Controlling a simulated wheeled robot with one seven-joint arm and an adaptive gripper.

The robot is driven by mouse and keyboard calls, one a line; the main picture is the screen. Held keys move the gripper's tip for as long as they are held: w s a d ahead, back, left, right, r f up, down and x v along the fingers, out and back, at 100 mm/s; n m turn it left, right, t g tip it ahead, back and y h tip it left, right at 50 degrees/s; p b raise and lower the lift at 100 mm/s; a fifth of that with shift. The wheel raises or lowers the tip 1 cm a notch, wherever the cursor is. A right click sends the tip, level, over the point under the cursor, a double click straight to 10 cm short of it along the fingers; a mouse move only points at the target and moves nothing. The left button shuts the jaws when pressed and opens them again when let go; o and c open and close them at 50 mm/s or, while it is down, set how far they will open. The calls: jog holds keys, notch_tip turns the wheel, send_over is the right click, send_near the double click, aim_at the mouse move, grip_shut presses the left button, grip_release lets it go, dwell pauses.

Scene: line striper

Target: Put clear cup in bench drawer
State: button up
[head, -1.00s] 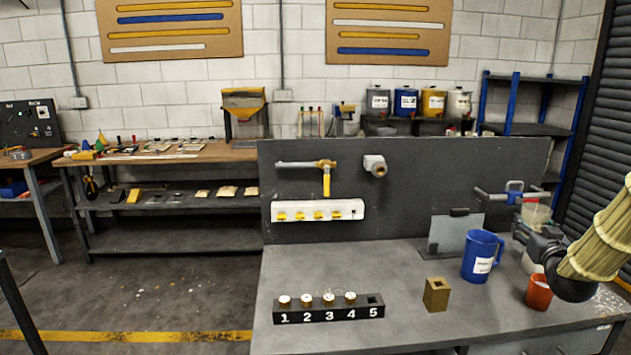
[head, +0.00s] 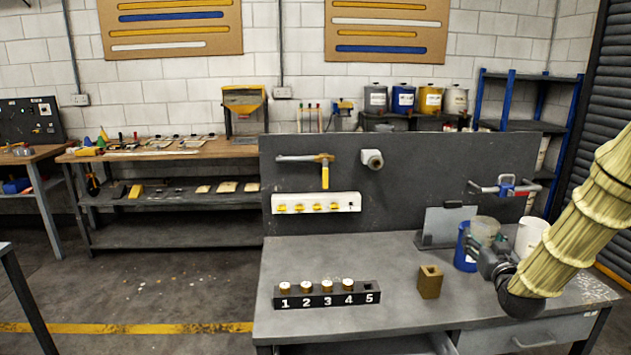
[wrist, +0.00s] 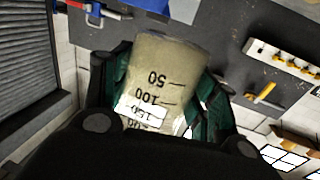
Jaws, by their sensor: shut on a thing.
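The clear cup (head: 484,228) is a see-through, slightly cloudy measuring cup, held above the right part of the bench. My gripper (head: 492,255) is shut on it. In the wrist view the cup (wrist: 165,70) shows dark volume marks and a white label, with green-lined fingers on both sides; the marks read upside down there.
A blue jug (head: 464,250) stands behind my gripper, partly hidden. A white container (head: 530,236) stands to the right. A tan block (head: 430,282) and a numbered rack (head: 327,297) are on the bench to the left. A dark upright panel (head: 410,160) closes the back.

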jog(key=s+a+f+n+y, duration=0.2)
jog(key=s+a+f, duration=0.2)
jog(key=a, duration=0.8)
jog(key=s+a+f+n+y, duration=0.1)
jog(key=s+a+f+y, duration=0.25)
jog(key=a, duration=0.85)
jog(key=s+a+f+n+y, duration=0.2)
jog(key=s+a+f, duration=0.15)
jog(key=a, duration=0.85)
jog(key=s+d+r+m+h+p, duration=0.1)
jog(key=s+d+m+h+p, duration=0.1)
jog(key=d+p, duration=0.4)
jog(key=s+d+r+m+h+p, duration=0.2)
jog(key=d+h+p, duration=0.15)
jog(key=p, duration=0.55)
jog(key=f+b, duration=0.1)
jog(key=f, duration=0.1)
jog(key=f+b, duration=0.1)
jog(key=b, duration=0.1)
jog(key=f+b, duration=0.2)
jog(key=shift+s+d+f, duration=0.2)
jog(key=shift+d+f, duration=0.05)
jog(key=shift+f, duration=0.1)
jog(key=shift+r, duration=0.1)
